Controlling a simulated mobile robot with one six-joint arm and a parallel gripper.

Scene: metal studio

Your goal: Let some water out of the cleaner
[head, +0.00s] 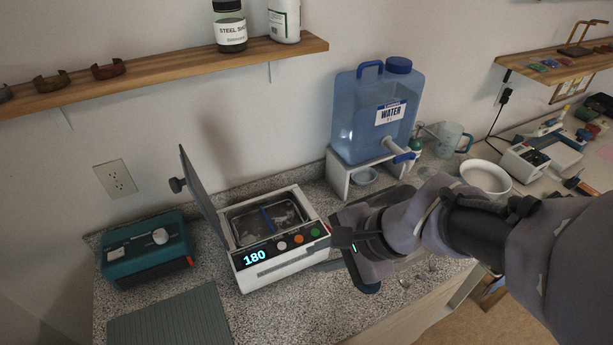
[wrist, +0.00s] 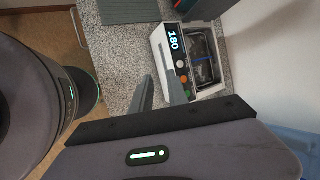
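The cleaner (head: 283,262) is a white box on the speckled counter, with its grey lid (head: 203,195) raised. Its front display reads 180, beside white, orange and green buttons. Its open metal tank (head: 240,238) has a blue-handled item inside; the water level is unclear. A small red part (head: 327,229) shows at its right side, partly hidden by my gripper (head: 335,240). The cleaner also shows in the wrist view (wrist: 160,40), beyond my gripper's grey fingers (wrist: 153,72). The fingers are apart with nothing seen between them, close to the cleaner's right side.
A blue water jug (head: 355,125) with a spigot sits on a white stand (head: 340,181), a small bowl below. A teal device (head: 145,252) and a grey ribbed mat (head: 170,318) lie left. A white bowl (head: 486,177) stands right. A wooden shelf (head: 160,73) hangs above.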

